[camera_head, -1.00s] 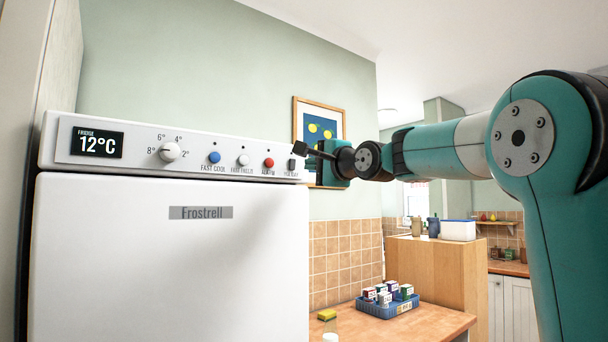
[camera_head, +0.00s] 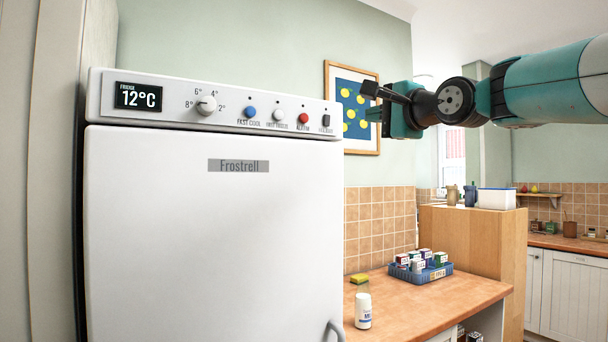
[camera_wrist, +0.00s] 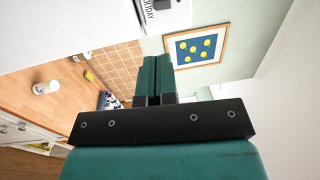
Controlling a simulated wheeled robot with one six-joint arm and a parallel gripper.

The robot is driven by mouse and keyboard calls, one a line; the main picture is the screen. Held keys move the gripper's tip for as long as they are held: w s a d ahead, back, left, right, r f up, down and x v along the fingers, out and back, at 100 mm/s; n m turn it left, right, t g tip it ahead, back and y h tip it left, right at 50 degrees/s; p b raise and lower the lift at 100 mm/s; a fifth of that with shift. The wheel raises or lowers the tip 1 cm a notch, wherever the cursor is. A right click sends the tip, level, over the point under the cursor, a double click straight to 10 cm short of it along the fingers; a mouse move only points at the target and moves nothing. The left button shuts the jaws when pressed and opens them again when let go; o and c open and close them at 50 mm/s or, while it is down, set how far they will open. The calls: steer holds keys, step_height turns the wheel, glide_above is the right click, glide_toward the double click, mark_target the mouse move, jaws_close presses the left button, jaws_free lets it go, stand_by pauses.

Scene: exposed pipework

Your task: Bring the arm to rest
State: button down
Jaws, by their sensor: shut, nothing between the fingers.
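My arm (camera_head: 540,85) reaches in from the right in the head view, roughly level, teal with dark joints. My gripper (camera_head: 368,100) is at its left end, in front of the framed picture and to the right of the fridge's control panel, apart from the fridge as far as I can see. In the wrist view my gripper (camera_wrist: 154,62) shows its two teal fingers side by side, shut with nothing between them.
A white Frostrell fridge (camera_head: 210,240) stands at the left, its panel reading 12°C. A framed picture (camera_head: 352,108) hangs behind my gripper.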

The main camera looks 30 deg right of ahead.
steer(key=s+a+f+n+g+y, duration=0.2)
steer(key=a+f+n+g, duration=0.35)
steer(key=a+f, duration=0.55)
steer(key=s+a+f+n+g+y, duration=0.3)
steer(key=a+f+n+g, duration=0.35)
steer(key=f, duration=0.75)
steer(key=s+a+f+n+g+h, duration=0.1)
steer(key=s+a+f+n+g, duration=0.2)
steer(key=s+f+n, duration=0.3)
steer(key=s+a+f+n+g, duration=0.4)
steer(key=s+f, duration=0.5)
steer(key=s, duration=0.4)
steer(key=a+n, duration=0.1)
steer(key=n, duration=0.1)
steer(key=shift+a+n+h, duration=0.3)
steer(key=shift+a+h, duration=0.05)
steer(key=shift+h, duration=0.05)
steer(key=shift+f, duration=0.1)
